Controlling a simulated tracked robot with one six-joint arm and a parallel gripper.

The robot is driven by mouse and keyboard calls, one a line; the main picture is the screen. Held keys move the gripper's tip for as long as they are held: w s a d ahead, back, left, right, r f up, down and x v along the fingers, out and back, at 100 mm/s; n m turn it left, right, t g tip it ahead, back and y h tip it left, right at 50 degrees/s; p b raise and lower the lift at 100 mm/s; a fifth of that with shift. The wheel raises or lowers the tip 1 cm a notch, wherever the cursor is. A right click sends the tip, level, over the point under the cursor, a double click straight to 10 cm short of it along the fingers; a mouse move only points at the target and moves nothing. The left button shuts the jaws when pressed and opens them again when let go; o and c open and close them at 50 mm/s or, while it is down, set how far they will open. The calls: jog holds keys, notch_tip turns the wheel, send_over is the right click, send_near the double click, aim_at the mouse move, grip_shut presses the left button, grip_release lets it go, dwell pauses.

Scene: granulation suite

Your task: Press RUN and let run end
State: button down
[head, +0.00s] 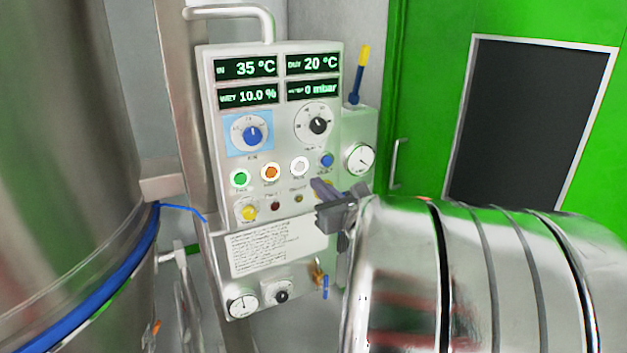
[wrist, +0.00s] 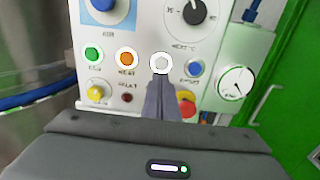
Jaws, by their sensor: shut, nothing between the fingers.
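A pale control panel (head: 212,110) carries a row of green (head: 240,178), orange (head: 270,172), white (head: 299,166) and blue (head: 327,160) buttons. Their labels are too small to read surely, so I cannot tell which is RUN. The displays read 35 °C, 20 °C, 10.0 % and 0 mbar. My gripper (head: 316,186) is shut and empty in front of the panel, below the white button. In the wrist view, the shut fingertips (wrist: 161,79) overlap the lower edge of the white button (wrist: 161,62); contact cannot be told. The green button (wrist: 93,55) is left of them.
A red stop button (wrist: 187,108) on yellow is partly behind my fingers. A blue dial (head: 252,135), a black-pointer dial (head: 317,125) and a yellow knob (head: 249,212) are nearby. A steel vessel (head: 60,130) stands left; a gauge (head: 359,159) and green door (head: 430,120) are right.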

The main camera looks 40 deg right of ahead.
jog(key=v, duration=0.5)
dwell(0.6)
jog(key=w+a+n+g+y, duration=0.25)
jog(key=a+n+y, duration=0.4)
jog(key=a, duration=0.65)
jog(key=w+a+n+g+y, duration=0.2)
jog(key=w+a+n+y, duration=0.1)
jog(key=a+n, duration=0.85)
jog(key=s+a+f+n+g+y, duration=0.1)
jog(key=s+a+f+n+g, duration=0.25)
jog(key=a, duration=0.45)
jog(key=s+f+n+g+h, duration=0.2)
jog(key=s+f+n, duration=0.1)
jog(key=s+n, duration=0.4)
jog(key=s+f+n+g+h, duration=0.1)
jog(key=s+f+n+h, duration=0.2)
jog(key=s+n, duration=0.4)
jog(key=n, duration=0.4)
jog(key=shift+a+f+g, duration=0.2)
jog(key=shift+f+g, duration=0.1)
jog(key=shift+g, duration=0.1)
